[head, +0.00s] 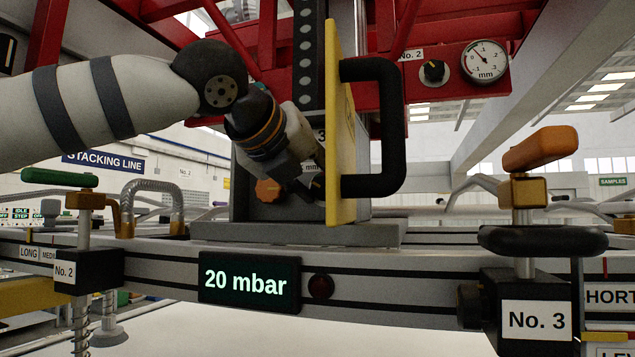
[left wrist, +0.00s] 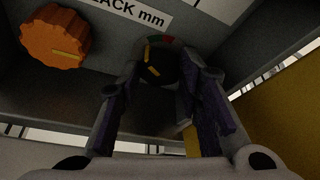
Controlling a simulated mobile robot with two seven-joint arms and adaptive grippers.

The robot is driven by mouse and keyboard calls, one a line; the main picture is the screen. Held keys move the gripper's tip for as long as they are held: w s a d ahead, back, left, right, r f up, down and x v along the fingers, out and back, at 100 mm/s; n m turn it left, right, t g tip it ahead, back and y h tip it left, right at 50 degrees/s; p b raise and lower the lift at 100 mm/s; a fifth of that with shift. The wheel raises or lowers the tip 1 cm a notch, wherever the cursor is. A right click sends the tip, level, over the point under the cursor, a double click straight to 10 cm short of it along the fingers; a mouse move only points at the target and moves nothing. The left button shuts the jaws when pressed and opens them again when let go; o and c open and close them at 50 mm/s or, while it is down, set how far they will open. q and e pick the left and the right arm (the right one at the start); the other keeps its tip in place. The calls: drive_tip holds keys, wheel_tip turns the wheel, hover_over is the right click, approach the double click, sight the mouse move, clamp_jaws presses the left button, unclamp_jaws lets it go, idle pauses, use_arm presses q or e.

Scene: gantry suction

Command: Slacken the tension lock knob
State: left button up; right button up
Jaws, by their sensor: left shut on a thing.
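In the left wrist view, a small black knob (left wrist: 160,62) with a yellow pointer sits on the grey panel under a short green and red arc. The fingers of my left gripper (left wrist: 162,78) are around it, one on each side, and shut on it. I cannot read a name for this knob. In the head view my left gripper (head: 309,179) reaches in from the left against the grey housing and mostly hides the black knob. My right gripper is not in view.
An orange knob (left wrist: 55,38) sits left of the black one; it also shows in the head view (head: 267,190). A yellow plate (head: 334,140) with a black handle (head: 391,125) stands close right of my gripper. A display (head: 247,282) reads 20 mbar.

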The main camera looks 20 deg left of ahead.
use_arm(q)
drive_tip(key=shift+f+n+h, duration=0.1)
drive_tip(key=shift+n+h, duration=0.4)
drive_tip(key=shift+n, duration=0.3)
drive_tip(key=shift+a, duration=0.1)
drive_tip(key=o, duration=0.9)
drive_tip(key=shift+c, duration=0.2)
drive_tip(key=v, duration=1.2)
drive_tip(key=shift+f, duration=0.15)
